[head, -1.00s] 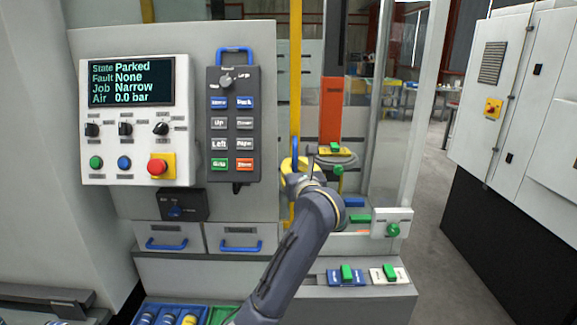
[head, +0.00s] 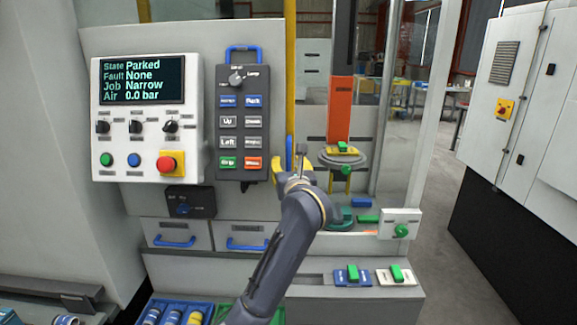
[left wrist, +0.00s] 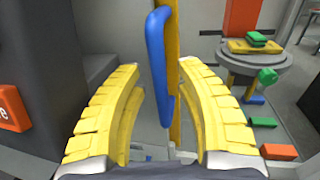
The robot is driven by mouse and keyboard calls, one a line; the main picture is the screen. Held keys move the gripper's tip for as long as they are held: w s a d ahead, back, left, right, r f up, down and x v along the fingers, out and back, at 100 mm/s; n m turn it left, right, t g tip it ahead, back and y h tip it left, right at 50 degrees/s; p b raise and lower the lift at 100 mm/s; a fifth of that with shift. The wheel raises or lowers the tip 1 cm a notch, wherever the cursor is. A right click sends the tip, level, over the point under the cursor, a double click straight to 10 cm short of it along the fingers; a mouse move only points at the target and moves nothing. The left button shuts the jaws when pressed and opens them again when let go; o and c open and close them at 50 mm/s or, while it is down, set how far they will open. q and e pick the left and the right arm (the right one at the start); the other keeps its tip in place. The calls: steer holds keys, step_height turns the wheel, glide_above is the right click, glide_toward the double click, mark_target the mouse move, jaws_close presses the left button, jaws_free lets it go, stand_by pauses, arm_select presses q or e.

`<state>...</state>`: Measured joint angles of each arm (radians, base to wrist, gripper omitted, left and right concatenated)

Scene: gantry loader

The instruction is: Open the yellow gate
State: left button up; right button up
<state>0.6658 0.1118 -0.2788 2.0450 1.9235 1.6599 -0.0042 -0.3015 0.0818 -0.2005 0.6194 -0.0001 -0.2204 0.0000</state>
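The yellow gate (head: 290,65) shows in the head view as a tall upright yellow bar just right of the control pendant, with a blue upright handle (head: 289,150) low on it. My left gripper (head: 292,168) is at the handle with its yellow fingers apart. In the left wrist view, the blue handle (left wrist: 158,60) and the yellow bar (left wrist: 174,60) stand between the two open fingers. The right finger's tip is close beside the bar; I cannot tell whether it touches. The bar's lower part is hidden behind my gripper in the head view. My right gripper is out of view.
Left of the gate are the grey pendant (head: 243,120) and a white control panel (head: 148,120) reading Parked. Right of it is a round grey table (head: 345,162) below an orange column (head: 340,108). A white box with a green knob (head: 400,224) stands at the front right.

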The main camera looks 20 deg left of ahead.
arm_select(q)
steer(key=v, duration=1.2)
stand_by(0.6)
